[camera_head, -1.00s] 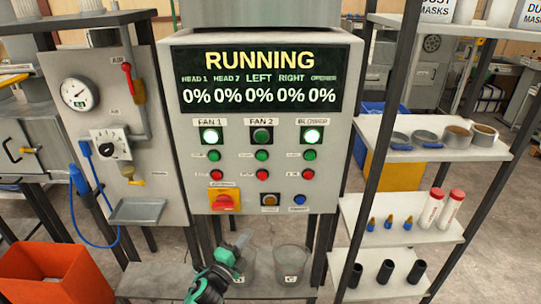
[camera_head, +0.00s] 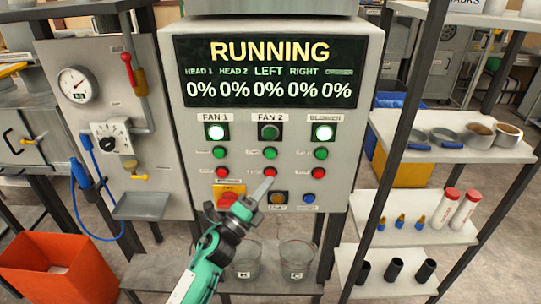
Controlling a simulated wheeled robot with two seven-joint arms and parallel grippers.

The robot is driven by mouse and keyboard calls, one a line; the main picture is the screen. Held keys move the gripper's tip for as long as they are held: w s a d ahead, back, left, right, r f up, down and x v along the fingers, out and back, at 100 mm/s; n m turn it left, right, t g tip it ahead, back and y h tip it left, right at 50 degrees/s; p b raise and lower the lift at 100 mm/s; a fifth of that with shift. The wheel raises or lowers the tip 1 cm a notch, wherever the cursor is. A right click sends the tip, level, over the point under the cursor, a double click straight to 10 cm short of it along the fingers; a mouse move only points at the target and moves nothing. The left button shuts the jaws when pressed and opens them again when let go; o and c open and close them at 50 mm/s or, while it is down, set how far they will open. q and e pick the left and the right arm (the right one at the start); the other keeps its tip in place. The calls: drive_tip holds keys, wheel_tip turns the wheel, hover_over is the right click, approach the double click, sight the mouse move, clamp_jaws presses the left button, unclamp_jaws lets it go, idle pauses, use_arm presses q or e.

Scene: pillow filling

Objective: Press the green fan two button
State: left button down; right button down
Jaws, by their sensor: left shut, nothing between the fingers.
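The control panel (camera_head: 361,110) faces me, with a "RUNNING" screen at its top. Under the FAN 2 label, the indicator lamp (camera_head: 269,131) is dark green and unlit. Below it is the green fan two button (camera_head: 270,153), in plain sight, and below that a red button (camera_head: 270,173). My left gripper (camera_head: 264,186) is shut and empty. In the picture its fingertips lie just under the red button, below the green one. I cannot tell whether they touch the panel. My right gripper is not in view.
The FAN 1 lamp (camera_head: 216,132) and BLOWER lamp (camera_head: 323,132) glow. The yellow-and-red switch (camera_head: 229,196) is left of my gripper, partly behind my arm. Two clear cups (camera_head: 297,259) stand on the low shelf. A shelving rack (camera_head: 455,150) stands at right, an orange bin (camera_head: 58,268) at lower left.

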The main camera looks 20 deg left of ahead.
use_arm(q)
drive_tip(key=b, duration=0.1)
approach(274, 153)
drive_tip(key=w+d+r, duration=0.2)
drive_tip(key=d+r, duration=0.1)
drive_tip(key=shift+w+a+f+b, duration=0.1)
drive_tip(key=shift+w+b, duration=0.1)
drive_tip(key=shift+w, duration=0.2)
drive_tip(key=shift+w+f+b, duration=0.1)
drive_tip(key=shift+w+b, duration=0.05)
drive_tip(key=shift+w, duration=0.25)
idle(1.0)
drive_tip(key=shift+w, duration=0.1)
drive_tip(key=shift+w+a, duration=0.1)
drive_tip(key=shift+w, duration=0.25)
drive_tip(key=shift+w+a+b, duration=0.15)
drive_tip(key=shift+w+b, duration=0.25)
drive_tip(key=shift+w, duration=0.05)
idle(0.9)
drive_tip(key=shift+s, duration=0.1)
drive_tip(key=shift+s+d, duration=0.25)
drive_tip(key=shift+s, duration=0.55)
